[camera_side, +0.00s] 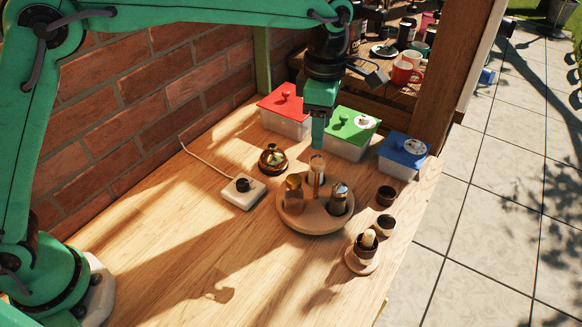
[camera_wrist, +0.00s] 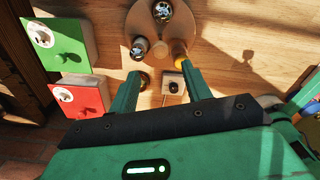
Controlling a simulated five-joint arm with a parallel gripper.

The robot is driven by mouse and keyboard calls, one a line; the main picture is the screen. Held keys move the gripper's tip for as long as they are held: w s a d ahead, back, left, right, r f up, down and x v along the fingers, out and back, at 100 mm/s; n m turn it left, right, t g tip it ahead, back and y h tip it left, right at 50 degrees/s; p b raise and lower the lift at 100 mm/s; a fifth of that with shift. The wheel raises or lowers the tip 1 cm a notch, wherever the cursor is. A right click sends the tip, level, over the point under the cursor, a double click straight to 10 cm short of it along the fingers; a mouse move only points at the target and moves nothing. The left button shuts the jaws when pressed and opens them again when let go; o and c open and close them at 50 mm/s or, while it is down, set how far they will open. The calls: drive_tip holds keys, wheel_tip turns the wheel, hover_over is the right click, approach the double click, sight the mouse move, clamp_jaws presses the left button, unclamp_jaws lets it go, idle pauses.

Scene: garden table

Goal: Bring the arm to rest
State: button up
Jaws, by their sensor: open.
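My gripper (camera_side: 318,138) hangs pointing down above the back of a round wooden turntable (camera_side: 314,222), in front of the lidded boxes. In the side view its fingers overlap. In the wrist view my gripper (camera_wrist: 160,76) shows two green fingers spread apart with nothing held between them. The turntable (camera_wrist: 148,22) carries several small containers, among them an amber one (camera_side: 293,194) and a glass one with a metal cap (camera_side: 338,196). My arm is raised and reaches across from the left.
Boxes with red (camera_side: 286,100), green (camera_side: 354,126) and blue (camera_side: 404,150) lids line the back. A brass bell (camera_side: 272,158) and a white knob box (camera_side: 243,192) stand left of the turntable. Small dark cups (camera_side: 386,195) stand right. The wooden table (camera_side: 170,265) is clear at front left.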

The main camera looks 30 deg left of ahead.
drive_tip(key=s+a+r+m+t, duration=0.1)
drive_tip(key=s+a+r+m, duration=0.35)
drive_tip(key=a, duration=0.35)
drive_tip(key=s+a+r+m+t, duration=0.2)
drive_tip(key=s+a+r+m, duration=0.3)
drive_tip(key=a, duration=0.3)
drive_tip(key=s+a+f+m+t, duration=0.1)
drive_tip(key=s+a+f+m, duration=0.1)
drive_tip(key=s+a+m, duration=0.3)
drive_tip(key=s+a+f+m+t, duration=0.1)
drive_tip(key=s+a+f+m, duration=0.2)
drive_tip(key=s+a+m, duration=0.2)
drive_tip(key=s+m, duration=0.2)
drive_tip(key=s, duration=0.2)
drive_tip(key=shift+s+a+f+t, duration=0.25)
drive_tip(key=shift+s+f+t, duration=0.05)
